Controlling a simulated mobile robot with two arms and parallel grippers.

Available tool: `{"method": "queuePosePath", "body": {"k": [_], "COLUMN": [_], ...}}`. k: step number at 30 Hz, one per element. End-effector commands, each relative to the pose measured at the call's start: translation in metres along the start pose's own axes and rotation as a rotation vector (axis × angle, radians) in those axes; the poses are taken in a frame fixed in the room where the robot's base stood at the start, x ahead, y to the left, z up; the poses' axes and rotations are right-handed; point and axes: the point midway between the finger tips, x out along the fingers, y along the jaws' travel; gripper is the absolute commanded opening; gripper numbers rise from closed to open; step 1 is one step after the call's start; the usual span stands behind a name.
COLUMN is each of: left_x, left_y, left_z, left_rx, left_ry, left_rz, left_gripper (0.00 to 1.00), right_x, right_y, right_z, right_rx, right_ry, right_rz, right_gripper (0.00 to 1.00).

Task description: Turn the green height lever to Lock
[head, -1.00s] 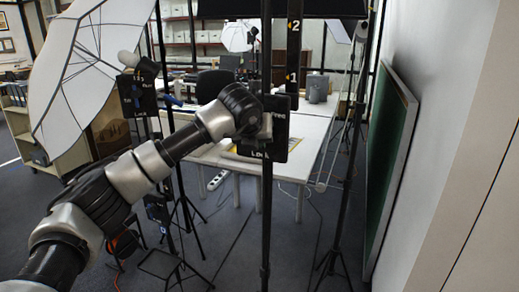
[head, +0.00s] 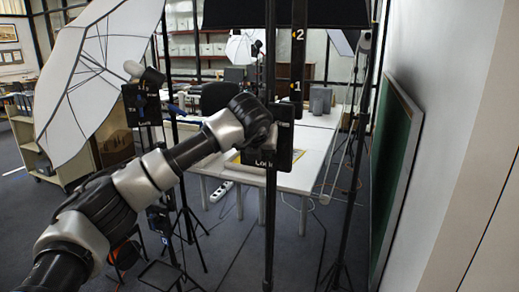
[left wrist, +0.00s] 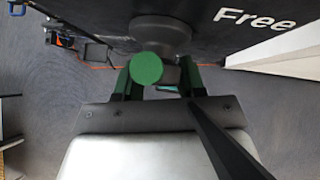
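The green lever shows in the left wrist view as a round green end (left wrist: 147,68) in front of a dark grey hub on a black plate. The word "Free" is on the plate at the right; "Lock" is legible low on the same black plate (head: 284,147) in the head view. My left gripper (left wrist: 158,80) has its two dark green fingers apart, one on each side of the lever end. A gap shows on the right; contact on the left cannot be told. In the head view my left wrist hides the lever. My right gripper is in neither view.
A second black plate (head: 141,104) marked "Lock", with a blue lever, stands at the left. Thin black stands, a white umbrella (head: 90,75) and a white table (head: 300,172) surround the plate. A green board (head: 392,165) leans on the right wall. Grey floor lies in front.

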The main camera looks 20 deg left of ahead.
Motion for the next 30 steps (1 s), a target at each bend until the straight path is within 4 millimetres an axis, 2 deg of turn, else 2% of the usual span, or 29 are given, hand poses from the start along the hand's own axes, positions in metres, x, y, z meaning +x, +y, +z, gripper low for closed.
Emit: {"method": "queuePosePath", "body": {"k": [11, 14, 24, 30], "left_x": [-0.007, -0.021, -0.087, -0.105], "left_y": [0.0, 0.0, 0.0, 0.0], "left_z": [0.0, -0.001, -0.001, 0.0], "left_rx": [-0.002, -0.001, -0.002, -0.001], "left_ry": [-0.002, -0.004, -0.004, -0.001], "left_rz": [-0.002, -0.003, -0.002, -0.002], "left_gripper": [0.41, 0.41, 0.41, 0.41], "right_x": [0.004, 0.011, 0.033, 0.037], "right_y": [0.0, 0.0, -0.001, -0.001], "right_z": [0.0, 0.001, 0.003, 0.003], "right_rx": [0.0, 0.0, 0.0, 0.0], "right_ry": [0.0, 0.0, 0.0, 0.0], "right_rz": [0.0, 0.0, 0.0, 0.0], "right_gripper": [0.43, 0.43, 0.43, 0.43]}}
